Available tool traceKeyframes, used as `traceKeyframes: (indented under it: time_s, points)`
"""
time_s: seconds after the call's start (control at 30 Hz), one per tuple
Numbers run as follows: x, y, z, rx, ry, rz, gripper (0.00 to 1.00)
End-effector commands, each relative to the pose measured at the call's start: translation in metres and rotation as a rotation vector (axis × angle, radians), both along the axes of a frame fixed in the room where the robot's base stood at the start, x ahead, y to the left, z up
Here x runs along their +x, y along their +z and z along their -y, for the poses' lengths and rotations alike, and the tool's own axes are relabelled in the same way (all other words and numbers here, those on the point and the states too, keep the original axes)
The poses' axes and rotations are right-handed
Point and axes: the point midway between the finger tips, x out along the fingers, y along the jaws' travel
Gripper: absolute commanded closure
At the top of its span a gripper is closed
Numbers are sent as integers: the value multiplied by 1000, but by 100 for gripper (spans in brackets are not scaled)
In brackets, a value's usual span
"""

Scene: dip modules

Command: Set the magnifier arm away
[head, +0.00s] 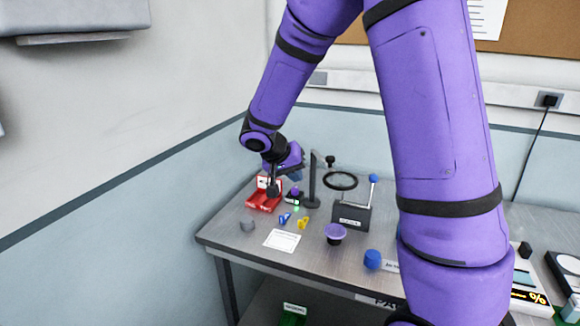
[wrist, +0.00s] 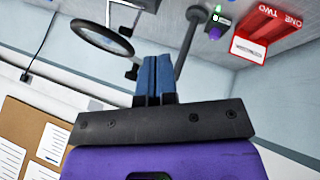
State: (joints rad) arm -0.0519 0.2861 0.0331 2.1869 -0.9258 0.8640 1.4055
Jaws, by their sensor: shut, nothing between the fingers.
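The magnifier arm stands on the table; its dark post (head: 313,182) is upright and its black ring lens (head: 340,180) reaches out to the right, with a black knob (head: 330,161) above the ring. In the wrist view its ring (wrist: 97,36) is at upper left and its post (wrist: 188,42) at upper right of the fingers. My gripper (head: 297,176) is just left of the post, apart from the ring. Its blue fingers (wrist: 155,72) are closed together and empty. Whether the fingers touch the post cannot be told.
A red tray (head: 262,200) sits left of the post, with a small dark device (head: 294,198) beside it. A grey box with a blue-knobbed lever (head: 351,215), a purple knob (head: 335,232) and a blue knob (head: 372,259) stand to the right. A white card (head: 282,240) lies in front.

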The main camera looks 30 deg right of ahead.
Motion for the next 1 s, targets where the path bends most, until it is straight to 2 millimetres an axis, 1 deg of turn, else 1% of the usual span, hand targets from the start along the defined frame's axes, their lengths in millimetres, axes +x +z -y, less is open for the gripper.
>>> traceKeyframes:
  time_s: [0.03, 0.2, 0.4, 0.5, 0.63, 1.0]
  points:
    - [0, -8, 6, -1, -2, -4, 100]
    - [3, -33, 24, 0, -1, -3, 100]
    - [-11, -30, 48, -1, -3, 1, 100]
    - [-14, -30, 54, 1, -2, 1, 100]
    - [-16, -30, 57, 1, 0, 0, 100]
    - [-16, -30, 58, 1, 3, 0, 100]
